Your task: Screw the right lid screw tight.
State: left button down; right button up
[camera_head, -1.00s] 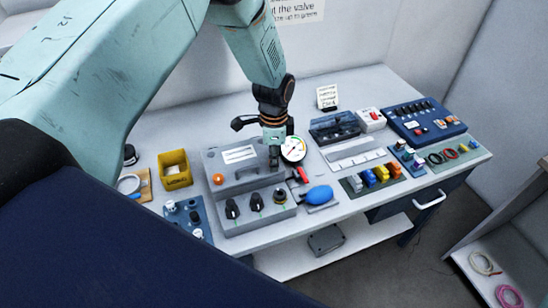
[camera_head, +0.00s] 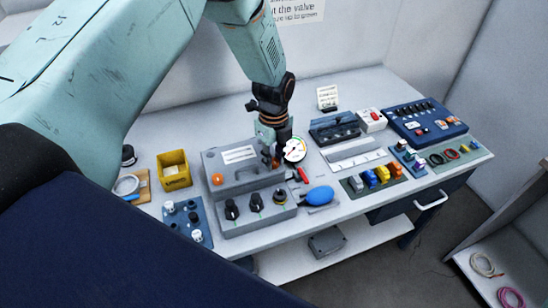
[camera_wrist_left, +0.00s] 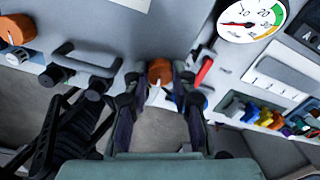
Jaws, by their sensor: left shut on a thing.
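The grey box (camera_head: 228,202) stands on the workbench with its lid, a handle (camera_head: 252,186) and a white label. The right lid screw (camera_wrist_left: 160,70), an orange knob with a pale mark, sits between the fingertips of my left gripper (camera_wrist_left: 160,78) in the left wrist view. The gripper is shut on it, a finger on each side. In the head view my left gripper (camera_head: 277,157) comes down from above at the lid's right end and mostly hides this screw. The left lid screw (camera_head: 217,179) is another orange knob, clear of the gripper. My right gripper is not in view.
A pressure gauge (camera_head: 294,149) is close to the right of my gripper. A red lever (camera_head: 302,175) and a blue bulb (camera_head: 319,195) lie right of the box. Black knobs (camera_head: 254,202) line its front. A yellow bin (camera_head: 174,170) stands to the left.

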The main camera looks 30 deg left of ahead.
aim_at(274, 161)
pick_arm(q)
jog(key=shift+m, duration=0.9)
jog(key=shift+w, duration=0.1)
jog(key=c, duration=1.1)
grip_release()
jog(key=shift+r, duration=0.15)
notch_tip(274, 161, up, 12)
